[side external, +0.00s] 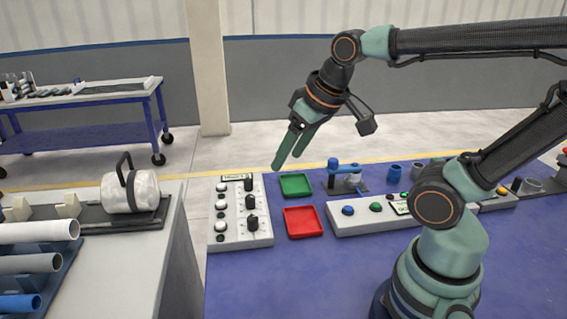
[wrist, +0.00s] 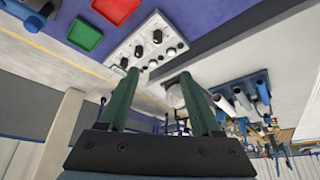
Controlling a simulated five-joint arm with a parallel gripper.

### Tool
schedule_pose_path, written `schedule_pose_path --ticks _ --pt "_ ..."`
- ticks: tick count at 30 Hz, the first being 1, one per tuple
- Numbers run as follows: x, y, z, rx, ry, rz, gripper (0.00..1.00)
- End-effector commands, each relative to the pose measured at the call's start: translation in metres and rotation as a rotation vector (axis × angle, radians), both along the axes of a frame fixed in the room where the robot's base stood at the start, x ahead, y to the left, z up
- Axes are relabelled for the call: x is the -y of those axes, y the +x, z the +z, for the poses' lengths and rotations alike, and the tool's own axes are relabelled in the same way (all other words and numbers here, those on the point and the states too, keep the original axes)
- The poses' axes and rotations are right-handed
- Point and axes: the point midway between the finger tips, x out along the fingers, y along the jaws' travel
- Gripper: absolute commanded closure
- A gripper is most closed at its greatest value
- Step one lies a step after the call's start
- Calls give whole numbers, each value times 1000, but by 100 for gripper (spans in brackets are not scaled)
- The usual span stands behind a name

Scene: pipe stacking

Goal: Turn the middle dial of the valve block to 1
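The valve block (side external: 240,212) is a white panel on the left part of the blue table. In the wrist view the block (wrist: 145,45) lies beyond the fingertips, with the middle dial (wrist: 139,50) between two other black dials. My gripper (side external: 287,168) is above and beyond the block's far right side, fingers apart, empty, touching nothing.
A green tray (side external: 296,185) and a red tray (side external: 303,222) lie right of the block. A long button panel (side external: 375,211) and a blue-topped valve fitting (side external: 345,172) stand further right. A grey bench with pipes (side external: 40,232) is at left, across a gap.

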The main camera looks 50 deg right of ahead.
Motion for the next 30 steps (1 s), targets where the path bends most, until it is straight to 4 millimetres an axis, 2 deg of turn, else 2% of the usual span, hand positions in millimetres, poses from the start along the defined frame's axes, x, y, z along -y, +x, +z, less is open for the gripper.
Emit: schedule_pose_path --ticks 8,14,20,24,30 --pt "14 50 4 -129 73 -203 36" --pt "28 91 -9 -226 121 -371 36" --pt "44 131 -37 -318 158 -543 36" --pt "55 154 -62 -376 177 -657 36" --pt "66 172 -91 -430 190 -767 36"
